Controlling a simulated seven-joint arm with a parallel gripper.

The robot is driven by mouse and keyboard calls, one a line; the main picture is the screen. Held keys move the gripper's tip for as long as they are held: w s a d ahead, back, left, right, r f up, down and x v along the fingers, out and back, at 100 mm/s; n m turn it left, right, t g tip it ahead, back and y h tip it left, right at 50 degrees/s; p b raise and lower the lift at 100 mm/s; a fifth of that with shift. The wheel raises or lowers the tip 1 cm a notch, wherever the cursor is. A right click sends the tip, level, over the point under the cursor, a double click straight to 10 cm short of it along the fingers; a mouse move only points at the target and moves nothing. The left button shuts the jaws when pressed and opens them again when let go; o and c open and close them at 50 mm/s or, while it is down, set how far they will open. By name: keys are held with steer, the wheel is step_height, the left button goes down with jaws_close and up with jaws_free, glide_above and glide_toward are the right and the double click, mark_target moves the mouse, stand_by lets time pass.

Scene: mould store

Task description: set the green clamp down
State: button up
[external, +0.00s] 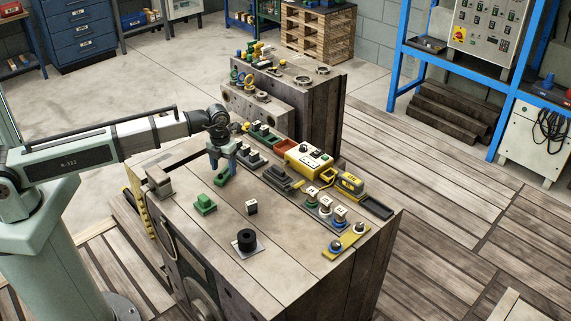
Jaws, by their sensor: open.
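My gripper (222,167) is open and points down over the left part of the bench top (185,225). A small green piece (222,179), likely the green clamp, is right at its fingertips. It appears to lie on the bench top; whether the fingers touch it is too small to tell. A second green block (205,204) with a raised middle sits apart, nearer the camera and a little left. It could also be taken for a clamp.
A small black-and-white block (251,207) and a black cylinder on a plate (246,241) stand in front. A yellow control box (308,159), dark clamps (278,178) and a row of knobs (326,207) fill the right side. The front left bench top is mostly clear.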

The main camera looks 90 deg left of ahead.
mark_target(224, 173)
step_height(224, 173, up, 10)
steer(key=shift+r, duration=0.15)
stand_by(0.3)
stand_by(0.4)
